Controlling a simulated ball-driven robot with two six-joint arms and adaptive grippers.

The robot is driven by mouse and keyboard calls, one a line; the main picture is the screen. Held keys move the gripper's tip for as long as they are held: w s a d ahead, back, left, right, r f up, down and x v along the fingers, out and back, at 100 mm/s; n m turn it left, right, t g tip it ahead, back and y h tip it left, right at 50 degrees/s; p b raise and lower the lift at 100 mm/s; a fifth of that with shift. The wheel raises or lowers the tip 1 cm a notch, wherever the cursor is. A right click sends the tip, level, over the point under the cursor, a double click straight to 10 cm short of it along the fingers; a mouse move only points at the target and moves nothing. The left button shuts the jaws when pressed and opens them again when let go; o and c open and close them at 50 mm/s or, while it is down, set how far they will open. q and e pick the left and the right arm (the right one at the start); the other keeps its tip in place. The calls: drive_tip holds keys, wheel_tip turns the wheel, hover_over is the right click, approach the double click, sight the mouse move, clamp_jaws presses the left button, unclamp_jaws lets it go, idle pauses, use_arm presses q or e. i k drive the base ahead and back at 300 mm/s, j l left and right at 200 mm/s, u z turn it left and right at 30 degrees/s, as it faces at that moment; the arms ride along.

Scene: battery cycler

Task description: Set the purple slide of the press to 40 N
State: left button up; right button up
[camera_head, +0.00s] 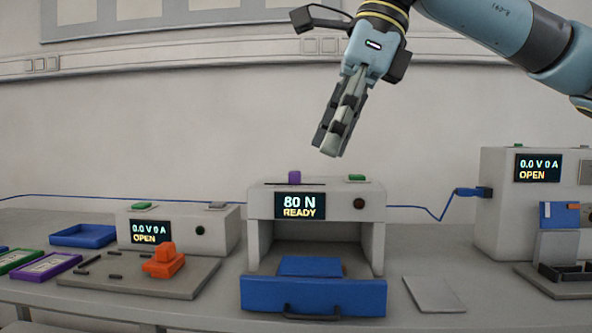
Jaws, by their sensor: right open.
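The press (260,215) is a light grey housing in the middle of the bench. Its display (300,206) reads 80 N and READY. The purple slide (294,177) stands up from a dark slot on top of the press, a little right of the slot's middle. A green button (356,178) sits on top to the right of the slide. My right gripper (331,148) hangs above the press, up and to the right of the slide, pointing down and apart from it. It is open and empty. My left gripper is not in view.
A blue drawer (345,296) with a dark handle juts from the press. A small tester (222,222) with an orange clamp (163,262) stands left; a larger tester (497,215) stands right. A grey plate (434,294) lies right of the drawer. Blue cables run behind.

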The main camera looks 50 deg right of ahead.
sight(294, 176)
drive_tip(key=i+l, duration=0.35)
drive_tip(key=l, duration=0.15)
drive_tip(key=i+l, duration=0.3)
drive_tip(key=l, duration=0.2)
drive_tip(key=i+l, duration=0.35)
drive_tip(key=l, duration=0.15)
